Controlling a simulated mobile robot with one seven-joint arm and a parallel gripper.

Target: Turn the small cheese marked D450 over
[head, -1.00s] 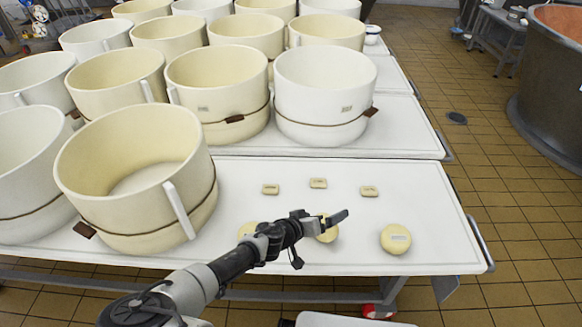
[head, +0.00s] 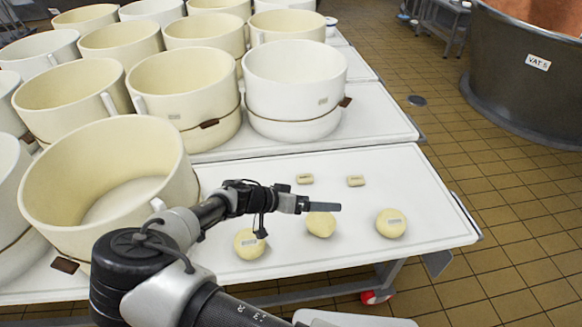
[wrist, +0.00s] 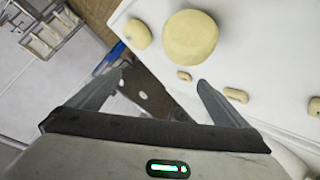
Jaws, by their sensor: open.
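Three small round pale-yellow cheeses lie on the white table in the head view: the left cheese (head: 249,245), the middle cheese (head: 321,225) and the right cheese (head: 391,223). In the wrist view my gripper (wrist: 162,80) is open and empty. A large-looking round cheese (wrist: 190,40) and a smaller-looking one (wrist: 138,34) lie beyond the fingertips.
Small oblong pieces, such as the middle piece (head: 305,179) and right piece (head: 356,181), lie behind the cheeses. A big cream tub (head: 105,185) stands left, with several more behind. The table's right end (head: 440,225) is clear. A vat marked VAT (head: 535,75) stands beyond the floor.

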